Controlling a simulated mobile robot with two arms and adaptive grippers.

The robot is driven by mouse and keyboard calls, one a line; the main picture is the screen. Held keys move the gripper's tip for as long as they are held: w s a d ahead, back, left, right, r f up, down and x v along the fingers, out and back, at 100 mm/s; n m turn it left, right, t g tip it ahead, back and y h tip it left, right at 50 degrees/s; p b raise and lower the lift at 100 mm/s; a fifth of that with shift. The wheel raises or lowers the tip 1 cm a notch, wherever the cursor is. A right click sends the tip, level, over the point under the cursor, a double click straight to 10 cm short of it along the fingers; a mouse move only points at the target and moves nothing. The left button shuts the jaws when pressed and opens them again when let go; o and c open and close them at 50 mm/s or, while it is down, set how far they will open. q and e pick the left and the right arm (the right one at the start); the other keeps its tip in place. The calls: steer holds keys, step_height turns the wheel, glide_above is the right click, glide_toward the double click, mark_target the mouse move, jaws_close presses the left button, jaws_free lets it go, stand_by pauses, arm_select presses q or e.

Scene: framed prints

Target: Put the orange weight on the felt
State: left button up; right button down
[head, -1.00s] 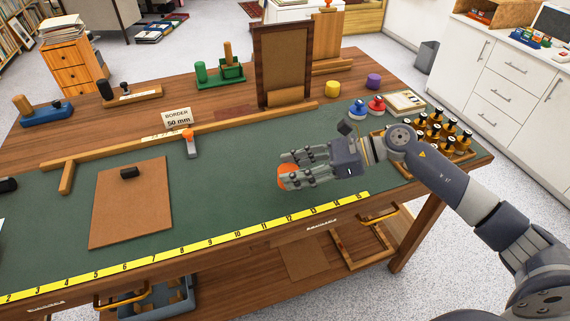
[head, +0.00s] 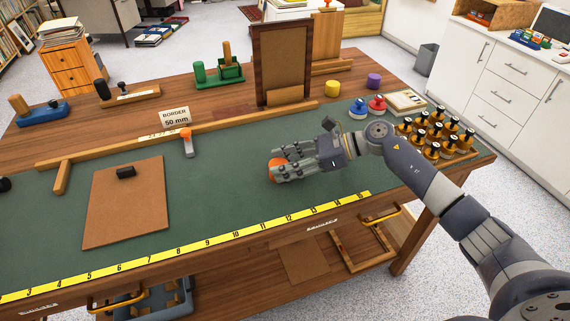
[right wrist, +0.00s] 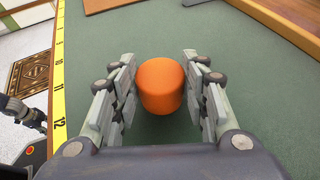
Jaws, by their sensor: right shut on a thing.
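The orange weight (head: 277,166) is a short cylinder. It is between the fingers of my right gripper (head: 288,168), which is shut on it over the green bench covering (head: 225,190). In the right wrist view the orange weight (right wrist: 161,86) shows whole between the finger pads of the right gripper (right wrist: 160,92). I cannot tell whether its base touches the green surface. No separate piece labelled as felt shows. A small dark jointed part at the left edge of the right wrist view looks like my left gripper (right wrist: 24,112); its fingers are unclear.
A brown board (head: 125,205) with a black block lies at left. A wooden rail with a "BORDER 50 mm" sign (head: 176,117) runs behind. Several black-topped pieces (head: 437,132) stand right.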

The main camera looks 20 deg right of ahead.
steer(key=shift+r, duration=0.15)
steer(key=c, duration=0.9)
jaws_free()
steer(key=shift+f, duration=0.2)
steer(key=shift+c, duration=0.2)
steer(key=shift+r, duration=0.1)
steer(key=shift+d, duration=0.15)
steer(key=b+v, duration=0.2)
steer(key=v, duration=0.8)
steer(key=shift+s+d+r+b, duration=0.2)
steer(key=shift+s+d+b, duration=0.05)
steer(key=shift+b, duration=0.05)
steer(key=shift+s+d+r, duration=0.2)
steer(key=shift+d+r, duration=0.05)
steer(key=shift+d, duration=0.15)
